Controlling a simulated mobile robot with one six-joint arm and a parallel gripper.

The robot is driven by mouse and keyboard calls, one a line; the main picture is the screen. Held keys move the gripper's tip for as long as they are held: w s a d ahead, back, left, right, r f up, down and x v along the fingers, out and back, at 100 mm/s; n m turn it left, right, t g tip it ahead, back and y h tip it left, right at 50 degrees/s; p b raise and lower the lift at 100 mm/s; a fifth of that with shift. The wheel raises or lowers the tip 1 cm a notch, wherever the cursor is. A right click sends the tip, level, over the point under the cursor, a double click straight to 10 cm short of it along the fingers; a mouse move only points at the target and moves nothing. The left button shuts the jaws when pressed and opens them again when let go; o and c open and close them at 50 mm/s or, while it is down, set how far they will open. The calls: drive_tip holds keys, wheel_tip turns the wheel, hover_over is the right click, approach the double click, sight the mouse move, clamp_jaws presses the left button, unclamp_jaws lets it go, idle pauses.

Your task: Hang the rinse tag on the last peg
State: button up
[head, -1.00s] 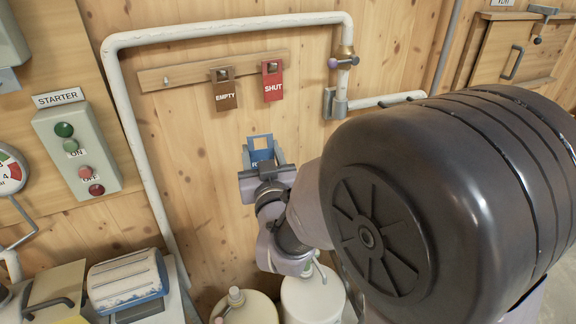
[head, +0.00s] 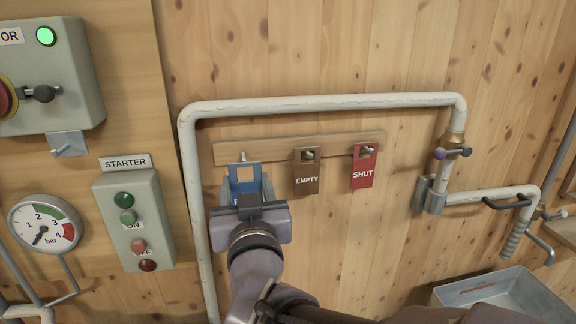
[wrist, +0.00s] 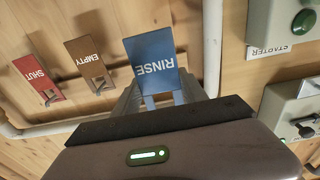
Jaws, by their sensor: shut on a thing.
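I cannot tell how far the tag stands off the rail. In the wrist view the rinse tag (wrist: 152,62) shows its lettering upside down, held between the fingers (wrist: 158,98). The brown EMPTY tag (head: 307,178) and the red SHUT tag (head: 363,172) hang on the other pegs.
A white pipe (head: 320,103) runs above the rail and down its left side. The grey starter box (head: 134,222) and a pressure gauge (head: 45,224) are to the left. A valve (head: 453,146) is at the right. The wall below the hanging tags is clear.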

drive_tip(key=x, duration=0.2)
drive_tip(key=f+x, duration=0.1)
drive_tip(key=x, duration=0.4)
drive_tip(key=shift+w+f+p, duration=0.3)
drive_tip(key=shift+f, duration=0.05)
drive_tip(key=shift+b, duration=0.4)
drive_tip(key=o, duration=1.1)
drive_tip(key=shift+o, duration=1.4)
drive_tip(key=shift+s+a+f, duration=0.1)
drive_tip(key=shift+a, duration=0.1)
drive_tip(key=shift+d, duration=0.1)
